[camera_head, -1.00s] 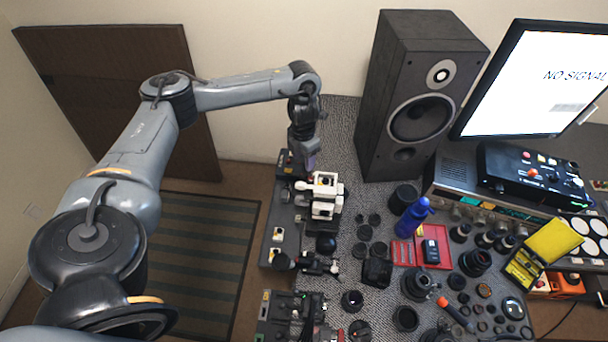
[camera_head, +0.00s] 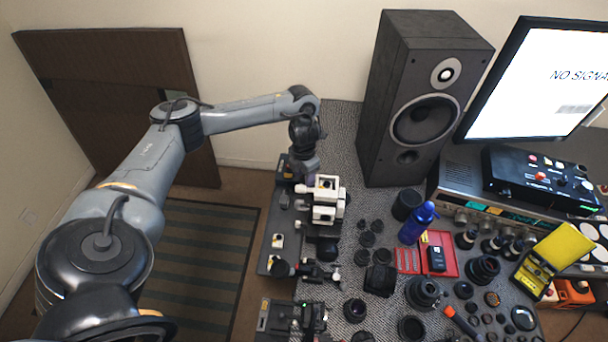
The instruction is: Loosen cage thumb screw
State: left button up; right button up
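A white and black cage assembly (camera_head: 326,200) stands on a dark base plate (camera_head: 262,262) at the left edge of the bench. My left gripper (camera_head: 301,180) points down at the upper left side of the cage, very close to it. Its fingers are too small and dark to tell whether they are open or shut, or whether they touch a thumb screw. The thumb screw itself cannot be made out. My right gripper is not in view.
A tall black speaker (camera_head: 424,110) stands behind and to the right. A blue bottle (camera_head: 416,224), a red tray (camera_head: 447,262) and several lens parts crowd the right. A second dark fixture (camera_head: 283,318) sits at the front.

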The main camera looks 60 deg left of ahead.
pick_arm(q)
grip_shut()
jog(key=shift+r, duration=0.1)
jog(key=n+p, duration=0.3)
jog(key=n, duration=0.1)
jog(key=shift+r+p, duration=0.1)
jog(key=shift+p, duration=0.3)
jog(key=n+p, duration=0.3)
jog(key=n, duration=0.2)
jog(key=n+p, duration=0.4)
jog(key=n, duration=0.1)
jog(key=shift+n+p, duration=1.2)
jog(key=shift+n, duration=0.9)
